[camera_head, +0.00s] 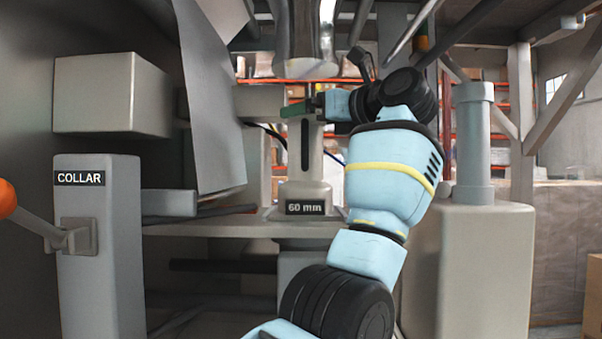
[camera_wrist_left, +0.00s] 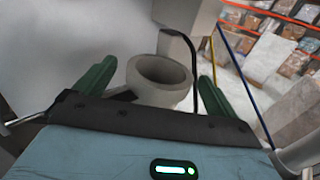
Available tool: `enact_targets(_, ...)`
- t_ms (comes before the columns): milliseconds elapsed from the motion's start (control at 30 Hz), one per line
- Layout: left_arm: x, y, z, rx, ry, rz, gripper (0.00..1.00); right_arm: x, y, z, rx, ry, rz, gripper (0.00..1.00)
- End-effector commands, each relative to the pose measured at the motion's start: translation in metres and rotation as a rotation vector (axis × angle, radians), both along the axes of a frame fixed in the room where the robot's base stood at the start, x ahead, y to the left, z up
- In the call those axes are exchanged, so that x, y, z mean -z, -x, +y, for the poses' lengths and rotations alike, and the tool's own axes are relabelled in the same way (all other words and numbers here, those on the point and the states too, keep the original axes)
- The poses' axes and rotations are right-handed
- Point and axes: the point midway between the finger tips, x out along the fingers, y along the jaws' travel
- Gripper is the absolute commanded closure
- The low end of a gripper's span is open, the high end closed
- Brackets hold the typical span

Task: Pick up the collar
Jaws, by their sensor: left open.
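A grey ring-shaped piece with an open round mouth, which looks like the collar (camera_wrist_left: 162,88), shows in the left wrist view beyond and between my left fingertips. My left gripper (camera_head: 298,108) is open, with a green finger on either side of the ring in that view; I see no clear contact. In the head view the gripper is at the top of a pale slotted post with a 60 mm label (camera_head: 305,207). I cannot make out the ring clearly there. My right gripper is not in view.
A grey post labelled COLLAR (camera_head: 100,260) stands at left, with an orange-knobbed lever (camera_head: 30,222). A bent metal sheet (camera_head: 212,110) hangs left of the gripper, and a shiny metal spout (camera_head: 303,40) is above it. A grey cabinet (camera_head: 475,265) stands right.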

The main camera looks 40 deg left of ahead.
Motion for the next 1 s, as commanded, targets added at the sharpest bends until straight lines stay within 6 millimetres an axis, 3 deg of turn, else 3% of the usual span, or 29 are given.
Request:
enact_targets(300, 0.0018, -0.0022, 0.0034, 0.001, -0.001, 0.004, 0.07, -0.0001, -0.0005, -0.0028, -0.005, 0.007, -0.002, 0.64)
enact_targets(900, 0.0014, -0.0018, 0.0033, 0.001, -0.001, 0.003, 0.86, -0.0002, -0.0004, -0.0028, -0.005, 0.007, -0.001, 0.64)
enact_targets(1000, 0.0, -0.0011, 0.0029, 0.001, -0.004, 0.001, 0.88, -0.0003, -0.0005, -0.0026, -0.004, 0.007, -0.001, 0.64)
